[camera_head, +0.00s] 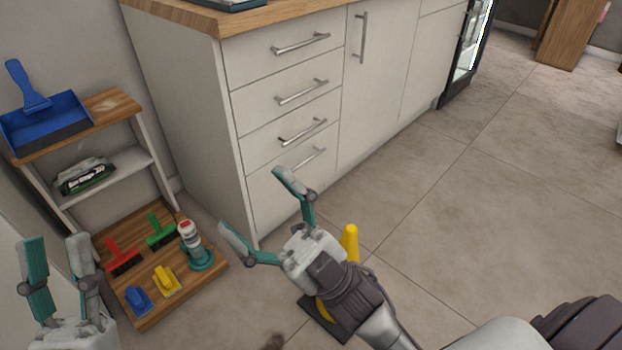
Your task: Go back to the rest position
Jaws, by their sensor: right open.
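My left gripper (55,243) is at the lower left, in front of the small shelf. Its two teal-padded fingers stand apart and nothing shows between them. My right gripper (258,208) is near the lower middle, in front of the drawer counter. Its fingers are spread wide and empty, pointing up and left. Its arm comes in from the bottom right.
A wooden shelf (215,276) holds brushes and a bottle (192,240); a blue dustpan (48,120) lies on top. A white drawer counter (187,110) stands behind. A yellow object (350,241) is partly hidden by my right gripper. Floor at right is clear.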

